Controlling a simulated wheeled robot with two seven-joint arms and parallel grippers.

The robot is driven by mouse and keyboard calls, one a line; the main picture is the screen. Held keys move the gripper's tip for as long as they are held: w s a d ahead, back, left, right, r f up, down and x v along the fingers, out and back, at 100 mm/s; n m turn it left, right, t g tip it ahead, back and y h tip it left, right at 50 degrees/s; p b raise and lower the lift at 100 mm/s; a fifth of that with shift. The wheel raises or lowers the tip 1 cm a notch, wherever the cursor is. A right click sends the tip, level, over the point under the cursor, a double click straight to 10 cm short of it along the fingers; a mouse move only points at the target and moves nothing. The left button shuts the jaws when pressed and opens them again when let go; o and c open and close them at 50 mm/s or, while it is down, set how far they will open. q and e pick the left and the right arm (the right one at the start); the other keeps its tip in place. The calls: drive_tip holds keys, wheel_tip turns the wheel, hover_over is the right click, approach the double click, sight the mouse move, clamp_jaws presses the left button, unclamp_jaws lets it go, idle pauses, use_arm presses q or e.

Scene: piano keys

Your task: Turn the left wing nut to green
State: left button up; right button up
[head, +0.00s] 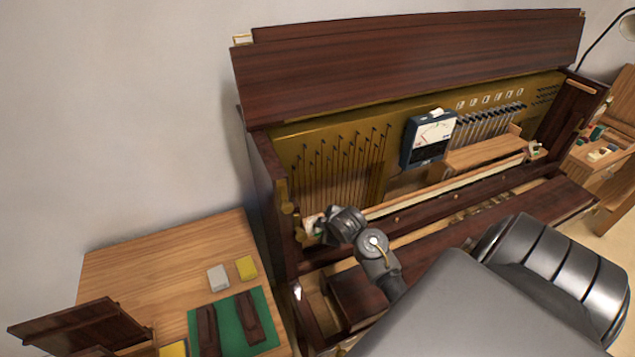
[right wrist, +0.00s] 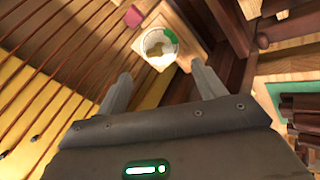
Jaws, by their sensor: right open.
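The left wing nut (right wrist: 158,50) shows in the right wrist view as a pale brass piece on a round white dial. The dial has a green patch (right wrist: 170,36) at its right edge and sits on a wooden block; a pink piece (right wrist: 133,17) is beside it. The wing nut's exact angle is hard to tell. My right gripper (right wrist: 162,76) is open, its two fingers apart and short of the dial, with nothing between them. In the head view my right gripper (head: 320,229) is at the piano's left end and largely covers the wing nut. My left gripper is not in view.
The open piano (head: 410,45) has strings at left and a blue meter (head: 428,139) in the middle. A similar small dial (head: 535,149) is at its right end. A wooden side table (head: 130,258) at left holds a green mat (head: 231,322) and small blocks.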

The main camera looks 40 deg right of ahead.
drive_tip(key=shift+p+v, duration=1.1)
drive_tip(key=shift+v, duration=0.6)
